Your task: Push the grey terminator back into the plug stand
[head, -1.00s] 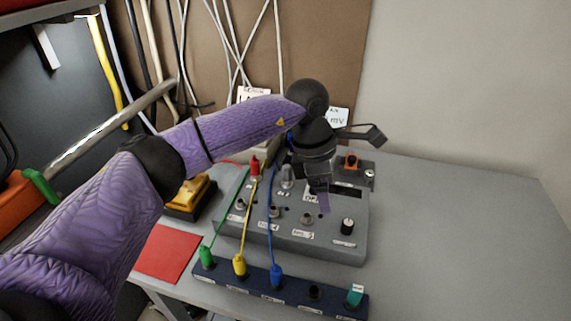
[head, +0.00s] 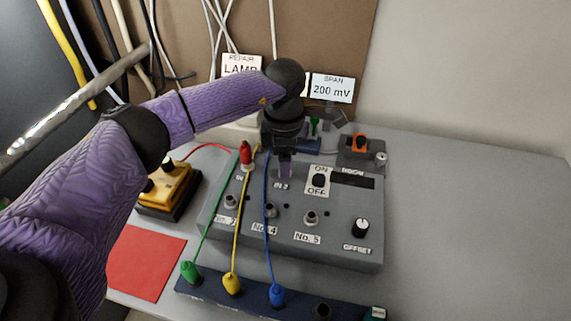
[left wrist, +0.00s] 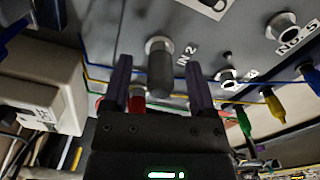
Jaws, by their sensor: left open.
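A grey terminator (left wrist: 160,72), a short cylinder, sits on the IN 2 socket of the grey instrument box (head: 370,247). My left gripper (left wrist: 159,66) is open, with one finger on each side of it in the left wrist view. I see a gap at each side there. In the head view my left gripper (head: 284,172) points down over IN 2 and hides the terminator. A small blue stand (head: 306,147) with a green plug shows partly behind the gripper; I cannot tell whether it is the plug stand. My right gripper is not in view.
Green, yellow and blue leads run from the box to a blue front rack (head: 252,291). A red plug (head: 246,155) stands just left of my gripper. A yellow box (head: 168,186) and red mat (head: 147,262) lie left. The table's right side is clear.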

